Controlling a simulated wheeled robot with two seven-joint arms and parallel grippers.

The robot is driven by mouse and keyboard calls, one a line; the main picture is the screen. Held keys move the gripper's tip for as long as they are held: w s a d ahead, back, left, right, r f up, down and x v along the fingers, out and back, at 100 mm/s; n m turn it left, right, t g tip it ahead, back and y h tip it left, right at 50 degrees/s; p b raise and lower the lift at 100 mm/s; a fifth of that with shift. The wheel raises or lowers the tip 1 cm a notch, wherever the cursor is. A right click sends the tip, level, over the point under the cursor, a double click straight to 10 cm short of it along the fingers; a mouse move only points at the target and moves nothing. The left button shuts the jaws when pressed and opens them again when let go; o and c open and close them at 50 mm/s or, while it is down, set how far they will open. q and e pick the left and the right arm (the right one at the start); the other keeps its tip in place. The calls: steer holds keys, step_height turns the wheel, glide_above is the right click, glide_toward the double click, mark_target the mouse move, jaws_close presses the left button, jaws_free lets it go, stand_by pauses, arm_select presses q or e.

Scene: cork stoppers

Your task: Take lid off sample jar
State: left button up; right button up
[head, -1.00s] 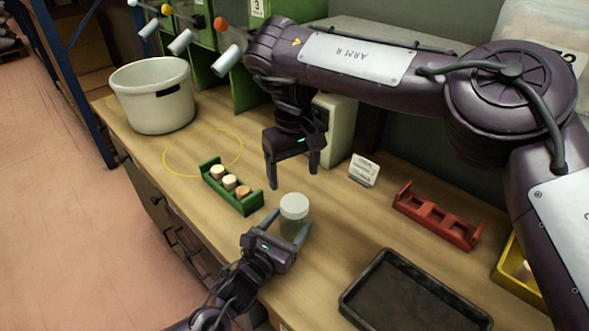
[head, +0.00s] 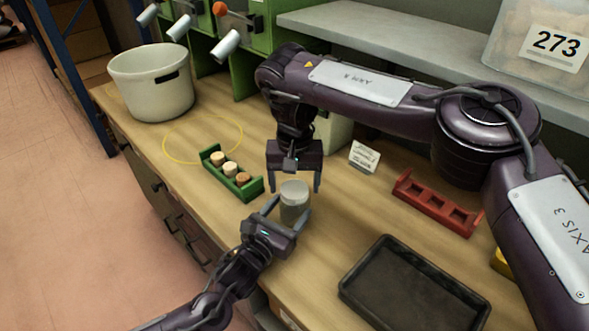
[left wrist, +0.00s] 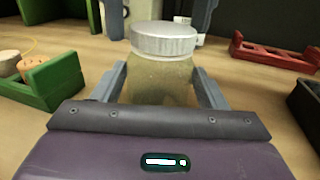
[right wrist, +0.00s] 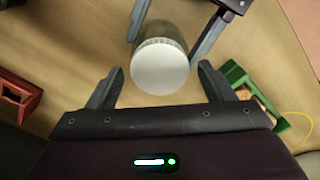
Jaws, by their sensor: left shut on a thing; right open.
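The sample jar (left wrist: 158,85) is clear glass with a pale metallic screw lid (left wrist: 164,40) on it. It stands upright on the bench, and the lid also shows in the head view (head: 294,188). My left gripper (head: 287,212) is shut around the jar's body from the near left, below the lid; its fingers show on both sides of the jar in the left wrist view. My right gripper (head: 293,185) is open, pointing down just behind and above the jar. In the right wrist view the lid (right wrist: 159,67) sits between and slightly beyond its open fingertips.
A green rack (head: 246,188) with several corks stands left of the jar. A red rack (head: 437,208) and a black tray (head: 352,296) lie to the right. A small white card (head: 364,158) stands behind, and a white pot (head: 125,70) stands far left.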

steer(key=shift+f, duration=0.35)
